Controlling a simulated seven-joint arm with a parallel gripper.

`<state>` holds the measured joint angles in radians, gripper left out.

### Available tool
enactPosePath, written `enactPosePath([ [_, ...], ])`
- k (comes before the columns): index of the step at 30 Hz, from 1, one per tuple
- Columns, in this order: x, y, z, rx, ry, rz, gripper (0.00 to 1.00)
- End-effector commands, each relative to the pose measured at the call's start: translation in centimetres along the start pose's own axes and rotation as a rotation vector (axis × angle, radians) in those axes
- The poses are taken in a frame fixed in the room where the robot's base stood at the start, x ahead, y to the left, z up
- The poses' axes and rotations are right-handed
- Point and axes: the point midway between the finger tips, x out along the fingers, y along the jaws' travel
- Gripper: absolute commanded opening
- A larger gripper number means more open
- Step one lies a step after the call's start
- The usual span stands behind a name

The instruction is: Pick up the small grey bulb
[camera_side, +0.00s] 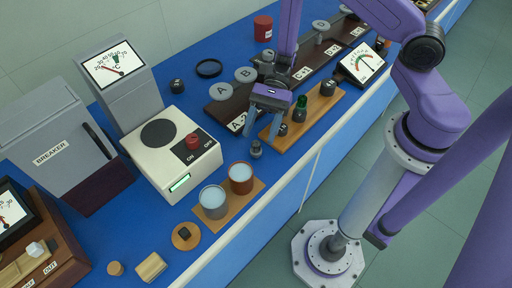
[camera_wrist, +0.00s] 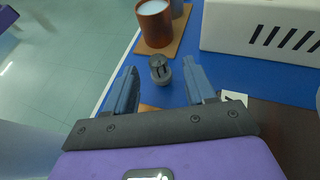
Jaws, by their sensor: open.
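The small grey bulb (camera_side: 256,149) stands on the blue bench top, below my gripper in the side view. It also shows in the wrist view (camera_wrist: 160,69), just beyond and between the two fingertips, with a darker top and a wider grey body. My gripper (camera_side: 265,114) is open and points down. A gap shows between the fingers and the bulb in the side view.
A red-brown cup (camera_side: 241,178) and a grey cup (camera_side: 213,202) stand on a wooden board near the bulb. A white hotplate (camera_side: 170,153) is to the left. A wooden strip (camera_side: 306,118) with a green lamp lies right of the gripper. The bench's front edge is close.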

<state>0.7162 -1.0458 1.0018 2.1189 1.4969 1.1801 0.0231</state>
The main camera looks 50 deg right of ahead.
Motion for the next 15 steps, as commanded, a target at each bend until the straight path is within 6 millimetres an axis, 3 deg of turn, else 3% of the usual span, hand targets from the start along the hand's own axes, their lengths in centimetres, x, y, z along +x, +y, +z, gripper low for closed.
enactPosePath([
  [8, 1.7, 0.1, 0.0, -0.001, 0.001, 0.002, 0.55],
  [15, 4.8, 0.3, 0.1, -0.001, 0.001, 0.003, 0.55],
])
